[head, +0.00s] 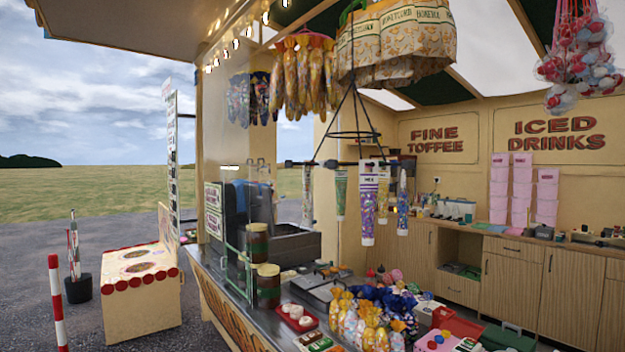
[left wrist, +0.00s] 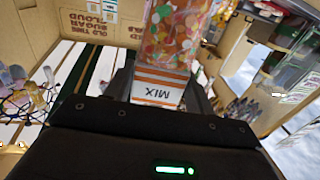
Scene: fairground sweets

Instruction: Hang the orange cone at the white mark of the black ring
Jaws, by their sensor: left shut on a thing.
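My left gripper (left wrist: 160,90) is shut on the orange cone (left wrist: 178,50), a clear bag of orange, white and green sweets with an orange-striped MIX label. The label end lies between the fingers and the top runs out of the left wrist view. Neither gripper nor the held cone shows in the head view. The black ring (head: 345,163) hangs edge-on under a black wire frame in the head view. A green cone (head: 340,192), purple cones (head: 368,212) and a pale cone (head: 307,195) hang from it. I cannot make out the white mark.
A glass screen (head: 240,195) stands left of the ring.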

